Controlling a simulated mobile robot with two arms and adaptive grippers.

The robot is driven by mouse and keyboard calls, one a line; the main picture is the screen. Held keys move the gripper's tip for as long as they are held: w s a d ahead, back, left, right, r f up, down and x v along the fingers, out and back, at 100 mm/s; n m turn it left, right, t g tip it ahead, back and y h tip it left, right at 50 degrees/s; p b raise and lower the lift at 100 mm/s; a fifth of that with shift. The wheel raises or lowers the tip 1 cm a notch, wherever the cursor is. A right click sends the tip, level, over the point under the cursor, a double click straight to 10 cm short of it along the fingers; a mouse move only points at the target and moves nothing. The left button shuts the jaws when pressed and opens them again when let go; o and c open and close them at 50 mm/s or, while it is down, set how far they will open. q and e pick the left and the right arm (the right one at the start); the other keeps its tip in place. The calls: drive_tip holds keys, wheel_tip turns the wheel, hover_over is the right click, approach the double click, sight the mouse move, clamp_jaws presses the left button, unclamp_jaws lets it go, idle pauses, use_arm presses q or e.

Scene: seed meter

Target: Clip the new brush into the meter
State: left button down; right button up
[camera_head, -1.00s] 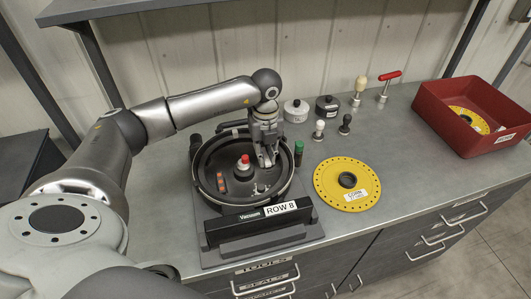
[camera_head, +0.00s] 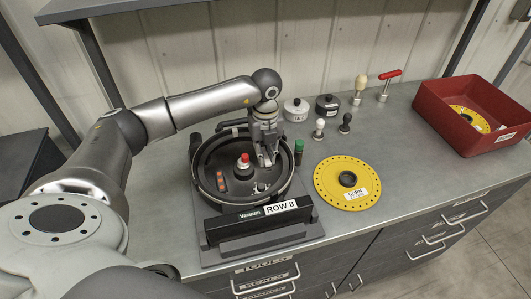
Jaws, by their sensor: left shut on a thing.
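The round black seed meter (camera_head: 205,192) stands open, its bowl facing up, on a dark stand with a "Vacuum ROW 8" label (camera_head: 281,207). A red-topped hub (camera_head: 244,161) is at its middle, and an orange-marked strip (camera_head: 221,180) is inside to the left. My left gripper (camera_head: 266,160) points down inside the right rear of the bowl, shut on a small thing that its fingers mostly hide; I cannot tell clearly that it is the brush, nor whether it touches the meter. Small pale fittings (camera_head: 261,187) show below the fingers. My right gripper is not in view.
A yellow seed disc (camera_head: 333,190) lies right of the meter. A green-topped cylinder (camera_head: 299,147) stands close by the rim. Lidded pots (camera_head: 296,110), small knobs (camera_head: 319,128) and handled tools (camera_head: 360,88) stand behind. A red bin (camera_head: 452,120) is at the right. The front right bench is clear.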

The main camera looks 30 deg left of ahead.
sight(266, 156)
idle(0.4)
use_arm(q)
drive_tip(key=c, duration=1.3)
unclamp_jaws()
drive_tip(key=shift+c, duration=0.6)
drive_tip(key=shift+r, duration=0.1)
drive_tip(key=shift+r+p, duration=0.7)
drive_tip(key=shift+r, duration=0.1)
wheel_tip(266, 156, up, 8)
drive_tip(key=p, duration=0.5)
drive_tip(key=shift+f, duration=0.15)
drive_tip(key=shift+f, duration=0.1)
